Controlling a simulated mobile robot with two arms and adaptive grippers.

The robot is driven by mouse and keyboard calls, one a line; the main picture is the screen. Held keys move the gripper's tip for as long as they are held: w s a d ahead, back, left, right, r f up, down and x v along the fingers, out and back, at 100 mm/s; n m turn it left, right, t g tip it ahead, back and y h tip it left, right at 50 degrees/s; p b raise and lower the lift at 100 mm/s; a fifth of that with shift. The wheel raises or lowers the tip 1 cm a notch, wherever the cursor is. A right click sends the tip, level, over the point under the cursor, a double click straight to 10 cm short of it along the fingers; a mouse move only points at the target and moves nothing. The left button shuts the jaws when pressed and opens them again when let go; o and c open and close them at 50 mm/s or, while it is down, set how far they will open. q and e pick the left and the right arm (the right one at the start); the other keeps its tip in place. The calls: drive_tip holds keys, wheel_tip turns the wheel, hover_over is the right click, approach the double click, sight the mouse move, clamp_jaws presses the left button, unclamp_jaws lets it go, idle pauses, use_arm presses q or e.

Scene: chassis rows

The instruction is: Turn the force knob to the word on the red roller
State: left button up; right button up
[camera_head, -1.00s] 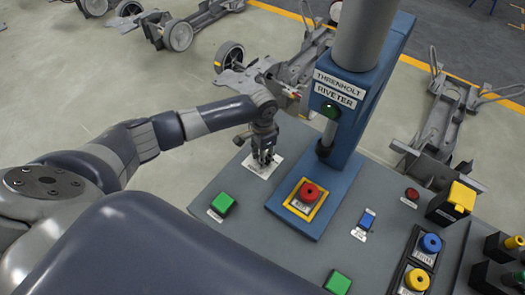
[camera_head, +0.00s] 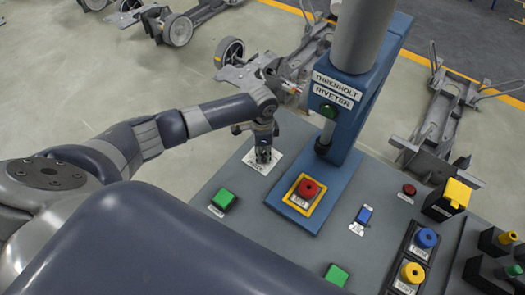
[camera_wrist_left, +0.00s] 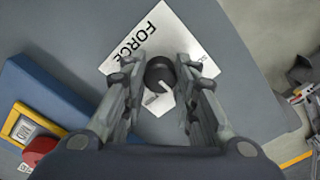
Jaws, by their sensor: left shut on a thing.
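The force knob (camera_wrist_left: 160,75) is a small dark round knob with a pale mark, on a white plate (camera_wrist_left: 127,55) printed FORCE. The plate also shows in the head view (camera_head: 250,160). My left gripper (camera_head: 263,155) points down over the plate and is shut on the knob; its two fingers flank the knob in the left wrist view (camera_wrist_left: 160,95). Fingers hide part of the plate's other lettering. The red roller (camera_head: 308,188) sits in a yellow-edged holder on the riveter's blue base. Its label is too small to read surely. My right gripper is out of view.
The blue riveter column (camera_head: 345,130) rises right of the knob. Green buttons (camera_head: 223,199) and a blue switch (camera_head: 364,215) are on the grey bench. Blue (camera_head: 426,238) and yellow (camera_head: 412,272) rollers stand at the right. Chassis frames lie on the floor beyond.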

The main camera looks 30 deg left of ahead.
use_arm(q)
drive_tip(key=o, duration=1.1)
drive_tip(key=shift+r, duration=0.15)
wheel_tip(320, 180, up, 12)
drive_tip(key=shift+f, duration=0.1)
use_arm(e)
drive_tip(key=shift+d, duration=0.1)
use_arm(q)
drive_tip(key=shift+s+f, duration=0.1)
